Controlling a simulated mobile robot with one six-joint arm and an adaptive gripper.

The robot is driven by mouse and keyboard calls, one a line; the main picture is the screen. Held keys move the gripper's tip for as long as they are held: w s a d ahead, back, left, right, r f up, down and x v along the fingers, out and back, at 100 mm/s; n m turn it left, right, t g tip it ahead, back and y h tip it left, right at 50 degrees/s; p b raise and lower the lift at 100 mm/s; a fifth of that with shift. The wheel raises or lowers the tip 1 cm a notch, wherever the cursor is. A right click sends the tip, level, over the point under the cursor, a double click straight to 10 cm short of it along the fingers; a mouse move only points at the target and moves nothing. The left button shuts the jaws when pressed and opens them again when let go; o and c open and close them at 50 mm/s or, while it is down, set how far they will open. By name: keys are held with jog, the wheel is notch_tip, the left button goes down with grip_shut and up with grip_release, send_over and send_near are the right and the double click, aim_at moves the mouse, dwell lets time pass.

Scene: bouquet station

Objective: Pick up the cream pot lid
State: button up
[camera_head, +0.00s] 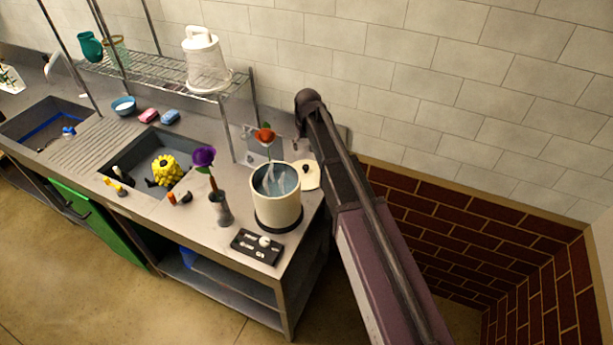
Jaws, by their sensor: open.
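The cream pot lid (311,180) has a dark knob and shows at the right side of the cream pot (276,204), close to its rim. My arm passes just right of it. I cannot tell what the lid rests on. The pot is uncovered, with bluish water and pale wisps inside, and stands on a dark round base. My arm rises from the lower right to a dark rounded joint above and behind the pot. My gripper cannot be made out.
A black control panel (257,246) lies before the pot. A metal vase (221,210) with a purple flower stands left of it. A sink (150,176) holds a yellow item. A brick-walled recess (510,240) lies right.

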aim_at(306, 166)
jog(key=shift+w+a+f+b, duration=0.1)
jog(key=shift+w+f+b, duration=0.1)
jog(key=shift+f+b, duration=1)
jog(key=shift+w+f+b, duration=0.15)
jog(key=shift+f+b, duration=0.9)
jog(key=shift+f, duration=0.2)
jog(key=shift+w+a+f+b, duration=0.1)
jog(key=shift+w+f+b, duration=0.1)
jog(key=shift+f+b, duration=1)
jog(key=shift+f, duration=0.1)
jog(key=f+b, duration=0.3)
jog(key=shift+w+d+f, duration=0.15)
jog(key=shift+w+d, duration=0.05)
jog(key=shift+w, duration=0.2)
jog(key=shift+w+f+b, duration=0.15)
jog(key=shift+f+b, duration=0.75)
jog(key=shift+b, duration=0.15)
jog(key=shift+c, duration=0.2)
grip_shut()
